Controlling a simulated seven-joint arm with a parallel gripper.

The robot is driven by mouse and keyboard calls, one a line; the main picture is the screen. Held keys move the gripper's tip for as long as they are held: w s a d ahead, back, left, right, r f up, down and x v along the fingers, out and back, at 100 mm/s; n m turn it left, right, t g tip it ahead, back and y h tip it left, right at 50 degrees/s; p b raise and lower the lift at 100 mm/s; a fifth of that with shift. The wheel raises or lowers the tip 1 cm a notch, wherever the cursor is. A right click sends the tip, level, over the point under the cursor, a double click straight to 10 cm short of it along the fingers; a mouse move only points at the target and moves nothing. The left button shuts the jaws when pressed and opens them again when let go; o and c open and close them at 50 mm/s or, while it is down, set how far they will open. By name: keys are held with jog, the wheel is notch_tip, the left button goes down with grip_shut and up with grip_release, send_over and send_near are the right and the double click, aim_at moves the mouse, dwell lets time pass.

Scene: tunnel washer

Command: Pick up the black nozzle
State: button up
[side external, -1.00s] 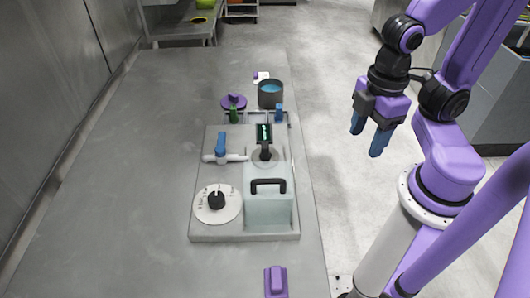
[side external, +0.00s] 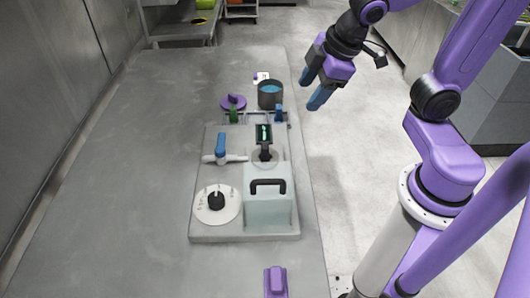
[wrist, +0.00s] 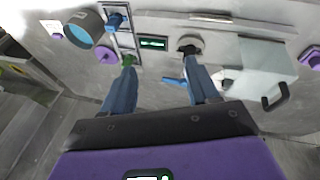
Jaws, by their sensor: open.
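A black upright piece (side external: 265,154), which looks like the black nozzle, stands on a pale round base on the grey panel, just in front of a small green-lit display (side external: 264,132). In the wrist view its dark top (wrist: 188,46) shows on the round base beyond my right fingertip. My gripper (side external: 313,88) is open and empty, with blue fingers. It is raised, right of and beyond the panel, near the table's right edge. In the wrist view the open fingers (wrist: 162,69) point toward the panel, with nothing between them.
A rack holds a green piece (side external: 234,115) and a blue piece (side external: 278,112). Behind are a grey pot (side external: 270,94) and purple knob (side external: 233,102). On the panel are a blue-handled valve (side external: 221,148), a dial (side external: 216,203) and a pale handled box (side external: 268,212). The table's left is clear.

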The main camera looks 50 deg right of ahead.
jog(key=w+d+f+n+t+y, duration=0.1)
jog(key=w+d+t, duration=0.1)
jog(key=w+d, duration=0.5)
jog(key=w+d+f+n+t+y, duration=0.2)
jog(key=w+t, duration=0.1)
jog(key=w, duration=0.7)
jog(key=s+r+g+y, duration=0.25)
jog(key=s+y, duration=1.05)
jog(key=s, duration=0.7)
send_near(274, 153)
jog(key=a+r, duration=0.1)
jog(key=w+a+r, duration=0.1)
jog(key=a, duration=0.1)
jog(key=a+r, duration=0.1)
jog(key=r, duration=0.1)
jog(key=shift+w+a, duration=0.25)
jog(key=shift+w, duration=0.05)
jog(key=shift+m, duration=0.3)
jog(key=shift+f+x, duration=0.2)
jog(key=shift+x, duration=1.1)
jog(key=shift+f+x, duration=0.2)
jog(key=shift+x, duration=1.15)
